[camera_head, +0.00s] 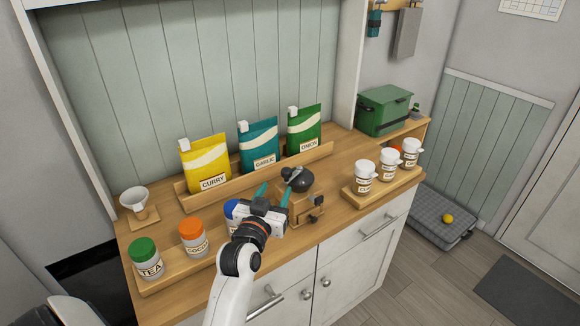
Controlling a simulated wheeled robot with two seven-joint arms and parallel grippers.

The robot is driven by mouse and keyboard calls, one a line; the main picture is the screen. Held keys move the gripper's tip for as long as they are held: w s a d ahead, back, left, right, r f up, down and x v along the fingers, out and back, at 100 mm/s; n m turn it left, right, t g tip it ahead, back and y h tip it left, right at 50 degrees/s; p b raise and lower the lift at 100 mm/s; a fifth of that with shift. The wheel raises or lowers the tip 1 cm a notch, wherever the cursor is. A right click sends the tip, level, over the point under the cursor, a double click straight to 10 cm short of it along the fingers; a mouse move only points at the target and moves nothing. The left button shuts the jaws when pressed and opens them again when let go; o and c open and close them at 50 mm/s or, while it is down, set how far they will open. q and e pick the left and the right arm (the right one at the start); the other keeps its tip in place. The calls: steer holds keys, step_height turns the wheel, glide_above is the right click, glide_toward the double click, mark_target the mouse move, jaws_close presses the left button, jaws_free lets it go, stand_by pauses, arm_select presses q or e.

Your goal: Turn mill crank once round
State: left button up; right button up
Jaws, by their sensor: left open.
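The mill (305,208) stands on the wooden counter, with a wooden body, a small drawer at its front and a dark rounded top (300,182). A crank arm seems to show over the top, but its handle is too small to make out clearly. My left gripper (275,190) is open, with its two teal fingers pointing away from me toward the mill's left side. The right finger is close to the dark top; I cannot tell whether it touches. The gripper body hides part of the mill's lower left. My right gripper is not in view.
A blue-lidded jar (231,210) stands just left of my gripper, beside orange-lidded (192,238) and green-lidded (146,258) jars. Curry (205,165), garlic (258,145) and onion (304,130) packets stand behind. White-lidded jars (364,177) occupy a tray at right.

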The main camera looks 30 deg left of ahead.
mark_target(288, 168)
arm_select(q)
steer(key=p+x, duration=0.2)
steer(key=x, duration=0.9)
steer(key=shift+w+f, duration=0.1)
jaws_close()
